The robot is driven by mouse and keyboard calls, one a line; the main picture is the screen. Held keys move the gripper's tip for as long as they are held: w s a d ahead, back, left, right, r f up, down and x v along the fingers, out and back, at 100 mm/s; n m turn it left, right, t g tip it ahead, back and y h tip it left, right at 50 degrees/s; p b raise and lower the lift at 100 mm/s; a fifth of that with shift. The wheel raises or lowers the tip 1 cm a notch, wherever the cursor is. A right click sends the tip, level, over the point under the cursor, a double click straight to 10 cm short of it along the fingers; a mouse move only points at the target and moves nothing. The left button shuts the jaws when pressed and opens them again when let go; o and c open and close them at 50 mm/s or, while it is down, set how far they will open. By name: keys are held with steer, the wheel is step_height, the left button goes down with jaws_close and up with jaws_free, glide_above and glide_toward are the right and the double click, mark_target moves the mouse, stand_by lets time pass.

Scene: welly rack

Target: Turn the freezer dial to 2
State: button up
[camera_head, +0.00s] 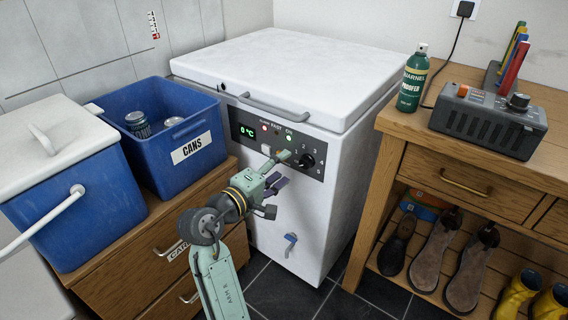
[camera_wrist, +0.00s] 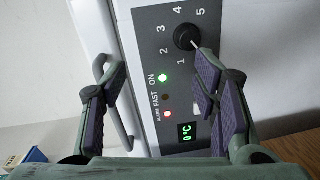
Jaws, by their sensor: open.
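The freezer dial (camera_head: 306,160) is a round black knob on the dark control panel of a white chest freezer (camera_head: 290,75). It also shows in the wrist view (camera_wrist: 185,36), with 1 to 5 printed around it. Its white pointer line points to the lower right there, away from the 2 and into the unnumbered gap between 1 and 5. My gripper (camera_head: 281,170) is open and empty in front of the panel, left of the dial. In the wrist view its fingers (camera_wrist: 160,80) stand apart, with the right fingertip just below the dial; I cannot tell whether it touches.
The panel display (camera_head: 247,131) reads 0 °C; the ON light is green and the alarm light red. A lid handle (camera_head: 272,107) juts out above the panel. A blue cans bin (camera_head: 195,150) stands left, a wooden bench (camera_head: 395,120) right. A blue drain tap (camera_head: 291,239) sits low.

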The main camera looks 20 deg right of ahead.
steer(key=shift+v, duration=0.9)
steer(key=shift+p, duration=0.45)
steer(key=shift+f, duration=0.15)
steer(key=m+p, duration=0.2)
steer(key=m, duration=1.4)
glide_toward(303, 165)
steer(key=shift+t+h, duration=0.4)
steer(key=x, duration=0.2)
steer(key=p+x, duration=0.1)
steer(key=x, duration=0.2)
steer(key=p+x, duration=0.1)
steer(key=x, duration=0.2)
steer(key=shift+s+f, duration=0.15)
steer(key=shift+f, duration=0.25)
steer(key=shift+p+x, duration=0.35)
steer(key=shift+x, duration=0.4)
steer(key=shift+f, duration=0.1)
steer(key=shift+c, duration=0.4)
